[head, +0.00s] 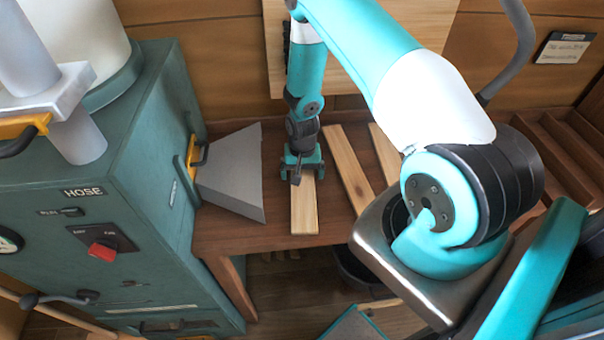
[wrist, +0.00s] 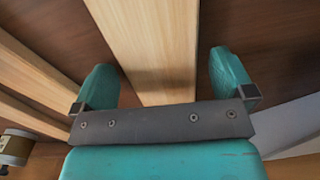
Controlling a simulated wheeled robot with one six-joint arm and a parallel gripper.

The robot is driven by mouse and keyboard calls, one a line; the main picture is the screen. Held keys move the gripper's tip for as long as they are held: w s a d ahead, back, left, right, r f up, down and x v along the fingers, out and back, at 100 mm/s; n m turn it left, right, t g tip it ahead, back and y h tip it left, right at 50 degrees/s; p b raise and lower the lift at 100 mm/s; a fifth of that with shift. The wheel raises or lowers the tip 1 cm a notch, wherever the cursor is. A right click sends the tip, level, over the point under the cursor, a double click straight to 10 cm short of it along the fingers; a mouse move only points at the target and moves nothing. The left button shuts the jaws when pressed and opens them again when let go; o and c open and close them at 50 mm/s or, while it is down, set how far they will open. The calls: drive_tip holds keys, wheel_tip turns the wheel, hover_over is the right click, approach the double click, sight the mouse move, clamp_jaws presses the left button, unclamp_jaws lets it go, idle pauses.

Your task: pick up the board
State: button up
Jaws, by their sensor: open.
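A pale wooden board (head: 304,212) lies flat on the brown bench, its near end toward the bench's front edge. My gripper (head: 303,172) is over this board, pointing down, and hides its far part. In the wrist view the board (wrist: 155,45) runs between the two teal fingers of my gripper (wrist: 163,80), with a gap on each side. The fingers are open and the board is not gripped. Two more pale boards, one in the middle (head: 348,168) and one farther right (head: 384,150), lie apart on the bench.
A grey metal hood (head: 238,178) sticks out from a green cabinet (head: 110,170) just left of the board. A dark bucket (head: 350,266) stands below the bench (head: 265,233). A slatted wooden rack (head: 562,150) is at the right. Bare bench shows between the hood and the board.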

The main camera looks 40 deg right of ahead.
drive_tip(key=c, duration=1)
drive_tip(key=shift+c, duration=0.4)
drive_tip(key=shift+r, duration=0.1)
